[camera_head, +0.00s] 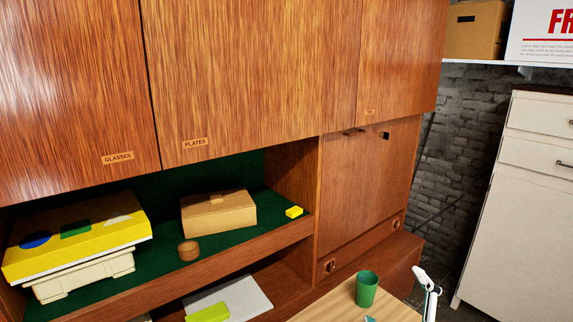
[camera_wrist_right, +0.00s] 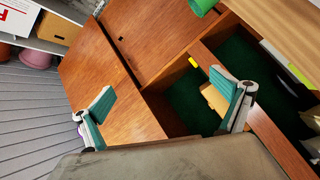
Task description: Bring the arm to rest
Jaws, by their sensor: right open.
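My right gripper (camera_wrist_right: 162,95) is open in the right wrist view, its two teal-padded fingers wide apart with nothing between them. In the head view only small parts of my right gripper (camera_head: 400,302) show at the bottom edge, near a green cup (camera_head: 366,289). The cup stands upright on a light wooden surface (camera_head: 328,308), and its green side (camera_wrist_right: 203,6) shows at the top of the wrist view. My left gripper is in neither view.
The teak wall unit (camera_head: 255,65) has shut upper doors. Its open green-lined shelf (camera_head: 150,262) holds a cardboard box (camera_head: 218,213), a brown ring (camera_head: 188,250), a yellow block (camera_head: 294,212) and a yellow game box (camera_head: 80,237). A white cabinet (camera_head: 520,215) stands at right.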

